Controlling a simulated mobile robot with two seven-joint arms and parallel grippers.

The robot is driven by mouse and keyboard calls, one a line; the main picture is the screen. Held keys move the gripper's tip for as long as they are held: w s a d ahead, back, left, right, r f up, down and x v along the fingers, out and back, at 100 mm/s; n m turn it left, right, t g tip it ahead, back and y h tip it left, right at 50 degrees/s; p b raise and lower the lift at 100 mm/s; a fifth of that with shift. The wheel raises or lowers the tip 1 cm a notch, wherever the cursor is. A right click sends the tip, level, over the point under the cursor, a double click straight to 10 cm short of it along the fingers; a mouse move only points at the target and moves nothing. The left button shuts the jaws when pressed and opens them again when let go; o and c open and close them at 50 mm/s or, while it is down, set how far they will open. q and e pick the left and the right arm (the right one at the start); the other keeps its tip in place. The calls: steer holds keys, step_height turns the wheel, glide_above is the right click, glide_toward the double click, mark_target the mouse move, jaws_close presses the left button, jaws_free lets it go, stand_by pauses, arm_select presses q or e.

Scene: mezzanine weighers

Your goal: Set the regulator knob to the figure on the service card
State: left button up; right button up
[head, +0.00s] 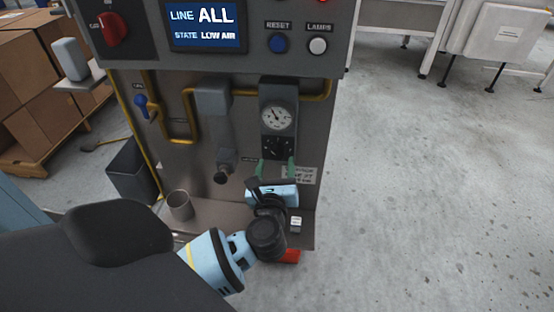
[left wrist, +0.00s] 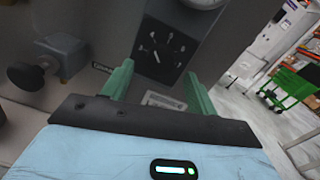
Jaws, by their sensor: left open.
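The regulator knob (head: 279,146) is a black dial with pale marks, on a grey unit below a round white gauge (head: 277,118). It also shows in the left wrist view (left wrist: 163,50), above and beyond my fingers. The service card (head: 301,175) is a pale label on the cabinet, right of my gripper and partly hidden by it; its writing is too small to read surely. My left gripper (head: 276,167) is open, its green fingers just below the knob and apart from it. The left wrist view shows the fingers (left wrist: 158,88) spread with nothing between. My right gripper is out of view.
The grey cabinet carries a screen (head: 205,25) reading LINE ALL, STATE LOW AIR, a red switch (head: 112,29), and blue and white buttons. Yellow pipe (head: 190,125) runs beside the knob. A metal cup (head: 180,205) stands on the lower shelf.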

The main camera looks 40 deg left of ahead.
mark_target(277, 152)
arm_select(q)
steer(key=shift+x, duration=1.35)
steer(key=shift+c, duration=0.2)
steer(key=c, duration=0.9)
